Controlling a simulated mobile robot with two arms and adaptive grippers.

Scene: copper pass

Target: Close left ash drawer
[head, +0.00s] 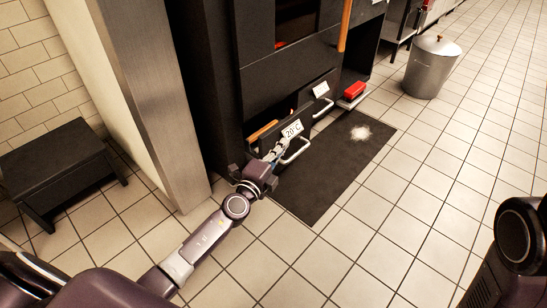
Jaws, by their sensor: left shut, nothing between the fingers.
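The left ash drawer (309,131) is low in the dark oven front, with a white "20°C" tag (292,128) and a pale bar handle (297,151). Its front appears to stand out a little from the oven, but how far is hard to tell. My left gripper (281,147) is shut and empty, its fingertips at the drawer front beside the handle, below the tag. Whether they touch is unclear. My right arm shows only at the lower right edge; its gripper is out of view.
A second tag (321,89) and handle (324,109) sit to the right. A red box (354,90) lies beyond them. A dark mat (335,175) with a pale powdery patch (360,132) covers the floor. A metal bin (431,70), black stool (60,160) and steel post (150,90) stand around. Tiled floor at right is clear.

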